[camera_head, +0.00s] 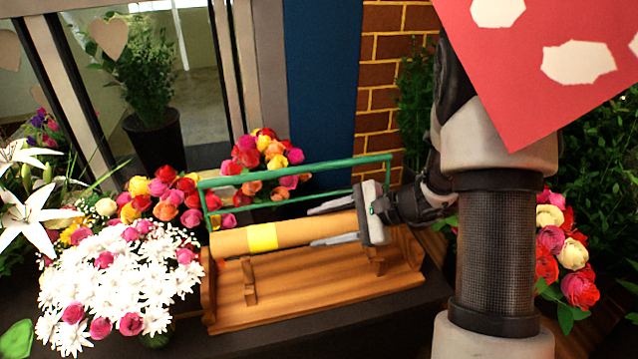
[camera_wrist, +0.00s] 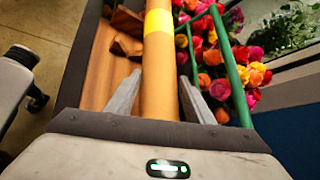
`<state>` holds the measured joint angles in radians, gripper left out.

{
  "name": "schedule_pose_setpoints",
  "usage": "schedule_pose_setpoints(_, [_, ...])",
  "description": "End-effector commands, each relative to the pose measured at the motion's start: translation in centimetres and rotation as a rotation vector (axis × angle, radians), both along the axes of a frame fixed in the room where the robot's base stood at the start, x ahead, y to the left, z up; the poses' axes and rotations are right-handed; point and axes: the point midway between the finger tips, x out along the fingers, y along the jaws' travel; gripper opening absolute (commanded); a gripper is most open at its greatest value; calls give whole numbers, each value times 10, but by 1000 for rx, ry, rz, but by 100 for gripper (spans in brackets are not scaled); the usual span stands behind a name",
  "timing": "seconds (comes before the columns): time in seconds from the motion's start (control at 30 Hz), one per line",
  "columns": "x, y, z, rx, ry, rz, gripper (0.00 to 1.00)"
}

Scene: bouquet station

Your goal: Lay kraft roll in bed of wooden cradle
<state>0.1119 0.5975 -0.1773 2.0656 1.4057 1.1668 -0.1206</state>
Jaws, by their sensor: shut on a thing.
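The kraft roll (camera_head: 228,243) is a brown paper tube with a yellow band, lying lengthwise along the wooden cradle (camera_head: 312,292). My gripper (camera_head: 333,222) is shut on the roll near its right end, one finger on each side. In the wrist view the roll (camera_wrist: 158,75) runs straight between the two fingertips (camera_wrist: 159,88). The cradle has low wooden uprights at the front and a green rail (camera_head: 300,170) behind and above. The roll shows above the cradle's board; I cannot tell whether it touches the bed. My gripper hides its right end.
White daisies (camera_head: 110,275) with pink roses crowd the cradle's left end. Roses (camera_head: 262,165) stand behind the green rail. More roses (camera_head: 560,250) are at the right, beyond my arm. The dark counter edge (camera_head: 340,322) runs in front of the cradle.

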Motion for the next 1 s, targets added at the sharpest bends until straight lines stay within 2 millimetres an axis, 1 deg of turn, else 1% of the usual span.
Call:
schedule_pose_setpoints(0.03, [0, 2, 7, 2, -1, 7, 4])
schedule_pose_setpoints(0.1, [0, 4, 7, 2, -3, 11, 4])
schedule_pose_setpoints(0.37, [0, 4, -3, 2, -4, 13, 4])
schedule_pose_setpoints(0.57, [0, 4, -19, 2, -2, 12, 4])
schedule_pose_setpoints(1.0, [0, 4, -60, 2, -3, 12, 4])
